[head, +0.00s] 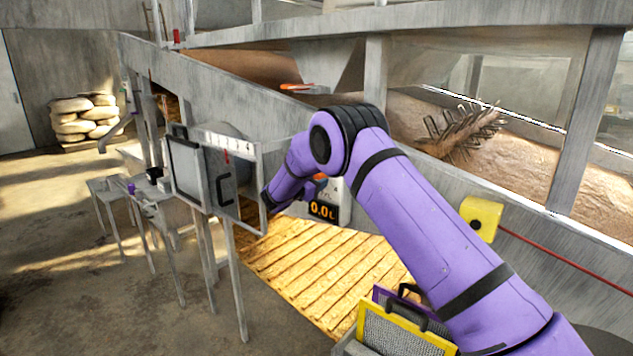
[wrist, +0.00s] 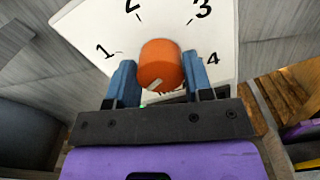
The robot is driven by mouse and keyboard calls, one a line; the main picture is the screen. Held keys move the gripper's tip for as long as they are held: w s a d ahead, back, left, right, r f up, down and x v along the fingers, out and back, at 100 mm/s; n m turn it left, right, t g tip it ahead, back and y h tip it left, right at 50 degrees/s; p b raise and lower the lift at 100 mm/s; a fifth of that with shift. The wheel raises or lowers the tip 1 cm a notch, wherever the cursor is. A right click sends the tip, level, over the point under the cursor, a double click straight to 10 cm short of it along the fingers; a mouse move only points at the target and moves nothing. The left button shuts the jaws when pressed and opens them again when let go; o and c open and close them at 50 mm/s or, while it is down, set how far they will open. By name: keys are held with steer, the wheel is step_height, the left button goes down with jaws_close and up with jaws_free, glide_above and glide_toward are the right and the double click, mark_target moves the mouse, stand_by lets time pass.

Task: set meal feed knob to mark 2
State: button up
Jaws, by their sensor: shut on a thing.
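The meal feed knob (wrist: 160,62) is an orange round knob on a white dial plate (wrist: 168,20) in the wrist view. The plate carries black marks 1, 2, 3 and 4 around it, with 2 at the upper left. A short pale line shows on the knob near its lower edge, away from the 2. My gripper (wrist: 160,80) has its two blue fingers on the knob's left and right sides, shut on it. In the head view the dial plate (head: 343,205) is partly hidden behind my purple arm.
A grey box with a scale and red pointer (head: 226,156) stands left of my arm. Yellow and purple framed screens (head: 400,335) stand low in front, by a slatted wooden platform (head: 310,265).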

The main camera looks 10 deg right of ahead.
steer(key=m, duration=2.3)
steer(key=shift+f, duration=0.2)
stand_by(0.5)
steer(key=o, duration=0.9)
steer(key=shift+s, duration=0.1)
steer(key=v, duration=1)
steer(key=shift+s+a, duration=0.2)
steer(key=shift+a, duration=0.15)
